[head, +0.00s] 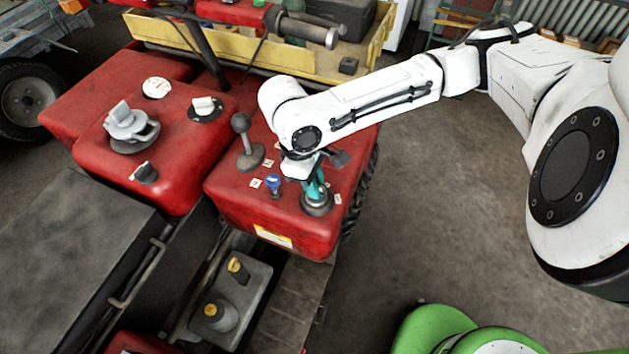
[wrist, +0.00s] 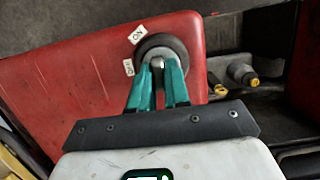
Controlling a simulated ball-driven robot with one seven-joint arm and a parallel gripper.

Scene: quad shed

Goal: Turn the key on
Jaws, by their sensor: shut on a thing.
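The key (wrist: 157,62) shows as a small pale piece between my teal fingertips in the wrist view. It sits in a round dark grey switch (wrist: 176,44) on a red housing (wrist: 60,75). An ON label (wrist: 137,35) and an OFF label (wrist: 128,67) lie beside the switch. My gripper (wrist: 157,68) is shut on the key, its fingers covering most of it. In the head view my gripper (head: 316,190) reaches down to the switch (head: 317,207) at the right front of the red housing (head: 235,205). Which label the key points to is hard to tell.
A grey lever (head: 245,145) and a blue-topped knob (head: 273,184) stand left of my gripper on the same housing. Another red housing (head: 180,185) carries knobs and a gauge. Yellow-capped fittings (head: 212,311) sit in front. Open floor (head: 450,210) lies to the right.

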